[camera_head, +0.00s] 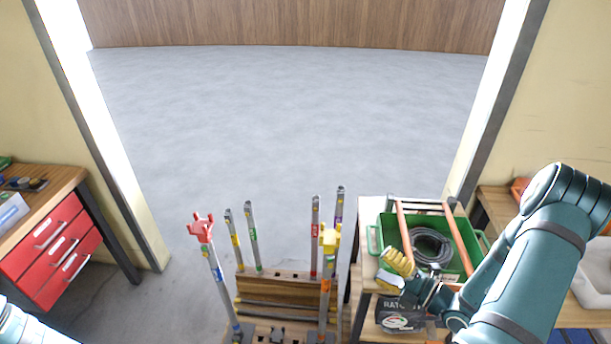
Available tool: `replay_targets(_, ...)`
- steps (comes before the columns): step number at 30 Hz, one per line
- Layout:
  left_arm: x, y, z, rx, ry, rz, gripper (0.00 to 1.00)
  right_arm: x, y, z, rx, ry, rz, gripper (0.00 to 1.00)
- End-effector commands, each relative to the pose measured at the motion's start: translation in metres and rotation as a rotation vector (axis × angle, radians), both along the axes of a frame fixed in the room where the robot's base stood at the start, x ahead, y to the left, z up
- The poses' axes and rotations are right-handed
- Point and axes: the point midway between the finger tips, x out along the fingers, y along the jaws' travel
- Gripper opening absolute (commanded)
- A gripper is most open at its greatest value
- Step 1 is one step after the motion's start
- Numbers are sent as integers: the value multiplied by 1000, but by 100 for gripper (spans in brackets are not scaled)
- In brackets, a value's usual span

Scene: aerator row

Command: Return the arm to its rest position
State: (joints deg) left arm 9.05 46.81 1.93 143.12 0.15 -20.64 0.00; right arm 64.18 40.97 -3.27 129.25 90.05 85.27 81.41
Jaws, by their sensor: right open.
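My right arm (535,255) comes in from the right and reaches down and left. My right gripper (391,271), with yellow ribbed finger pads, is open at the near left part of the green crate. I see nothing between its fingers. Whether it touches the crate I cannot tell. A small part of my left arm (20,326) shows in the bottom left corner, and its gripper is out of view.
The green crate (375,240) holds a coiled grey hose (431,246) and has wooden handles across it. A wooden rack (262,262) holds several upright poles, one with a red head (202,228), one yellow (330,236). A red-drawer workbench (50,252) stands left. The floor beyond is clear.

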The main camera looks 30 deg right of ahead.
Motion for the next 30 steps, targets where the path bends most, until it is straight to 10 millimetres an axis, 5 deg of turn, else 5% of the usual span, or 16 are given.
replay_targets(5,0,0,-1,0,1,-1,59,1,5,-2,-10,4,18,70)
replay_targets(8,0,0,-6,0,1,-1,59,4,30,-14,-65,17,112,70)
replay_targets(13,-1,-1,-23,2,3,-3,59,-7,120,-57,-329,9,510,70)
replay_targets(17,-1,-2,-39,3,6,-4,59,-40,185,-100,-644,-122,930,70)
replay_targets(24,-2,-3,-66,6,10,-6,59,-89,228,-174,-1246,-684,1614,70)
replay_targets(30,-4,-4,-88,10,14,-7,59,-71,241,-218,-1712,-1457,1958,70)
